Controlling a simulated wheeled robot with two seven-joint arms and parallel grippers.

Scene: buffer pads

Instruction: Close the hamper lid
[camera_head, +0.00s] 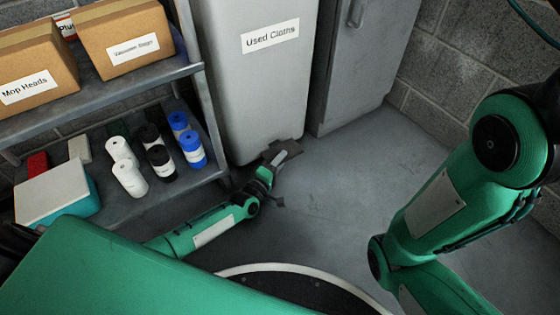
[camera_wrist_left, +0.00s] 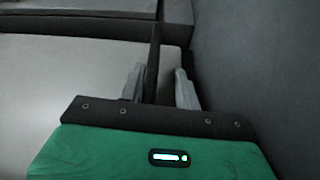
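The pale grey hamper (camera_head: 226,75) with a "Used Cloths" label stands at the top middle of the head view. Its top and lid are out of frame. A dark flat piece (camera_head: 286,151), which looks like a pedal, sticks out at its foot. My left gripper (camera_head: 272,160) is low by the floor at this piece. In the left wrist view, the left gripper's fingers (camera_wrist_left: 158,88) are apart, with a dark upright plate (camera_wrist_left: 153,62) between them. A gap shows by the right finger; contact on the left is unclear. My right arm shows at right, its gripper out of view.
A metal shelf (camera_head: 110,88) at left holds cardboard boxes (camera_head: 128,45), several bottles (camera_head: 128,178) and a white-and-teal box (camera_head: 55,195). A grey cabinet (camera_head: 362,60) stands right of the hamper. The floor (camera_head: 340,180) in front of it is clear.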

